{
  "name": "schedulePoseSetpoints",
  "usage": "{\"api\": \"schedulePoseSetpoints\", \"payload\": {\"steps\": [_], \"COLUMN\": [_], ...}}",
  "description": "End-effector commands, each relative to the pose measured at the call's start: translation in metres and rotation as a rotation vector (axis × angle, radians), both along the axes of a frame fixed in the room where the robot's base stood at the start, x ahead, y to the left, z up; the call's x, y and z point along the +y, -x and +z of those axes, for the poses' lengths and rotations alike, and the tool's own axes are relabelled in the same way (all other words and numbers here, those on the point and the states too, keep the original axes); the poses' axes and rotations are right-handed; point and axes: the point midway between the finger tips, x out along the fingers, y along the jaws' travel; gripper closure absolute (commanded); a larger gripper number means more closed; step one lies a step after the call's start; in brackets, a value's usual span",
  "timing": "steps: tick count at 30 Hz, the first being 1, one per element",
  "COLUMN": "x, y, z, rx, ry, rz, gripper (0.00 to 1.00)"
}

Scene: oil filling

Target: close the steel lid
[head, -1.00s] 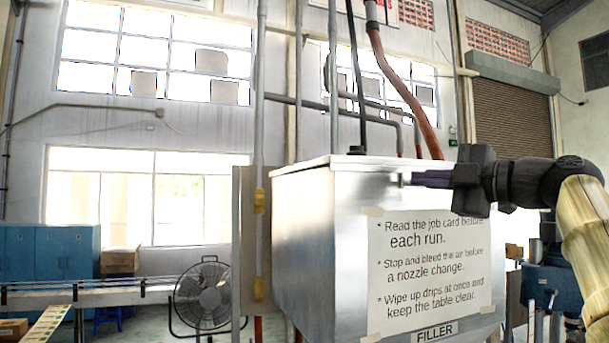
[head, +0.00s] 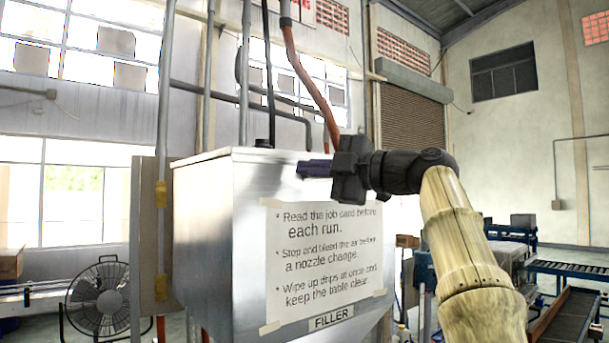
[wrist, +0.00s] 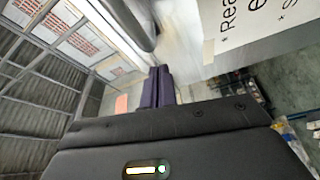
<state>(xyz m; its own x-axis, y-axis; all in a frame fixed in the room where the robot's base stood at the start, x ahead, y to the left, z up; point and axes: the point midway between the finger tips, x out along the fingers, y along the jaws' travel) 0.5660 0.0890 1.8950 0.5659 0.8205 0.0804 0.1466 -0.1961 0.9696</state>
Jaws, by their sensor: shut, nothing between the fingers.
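The steel lid (head: 236,151) is the thin top plate of the silvery filler tank (head: 203,235). From this low angle its edge looks flat along the tank's top; its upper face is hidden, and I cannot tell whether it is fully down. My gripper (head: 300,172) is shut and empty, its dark purple fingers pointing left in front of the tank's upper front, just below the lid's edge. Contact cannot be told. In the wrist view the shut fingers (wrist: 160,85) point up the picture, beside the tank's bright metal face (wrist: 186,45).
A sign with rules (head: 325,250) is taped to the tank's front, above a FILLER label (head: 331,317). Pipes and an orange hose (head: 305,75) rise behind the tank. A fan (head: 97,298) stands at left. Conveyors (head: 570,315) are at right.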

Motion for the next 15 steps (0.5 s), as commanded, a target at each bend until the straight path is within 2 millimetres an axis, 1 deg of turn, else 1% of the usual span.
{"api": "schedulePoseSetpoints", "payload": {"steps": [2, 3, 10, 15], "x": [0.009, 0.000, -0.021, -0.041], "y": [0.006, 0.007, 0.024, 0.040], "z": [0.003, 0.000, -0.002, -0.004], "rx": [-0.004, -0.003, -0.002, -0.004], "ry": [0.000, -0.001, -0.001, -0.001], "rz": [0.002, -0.004, 0.001, 0.005], "gripper": [1.00, 1.00, 1.00, 1.00]}}
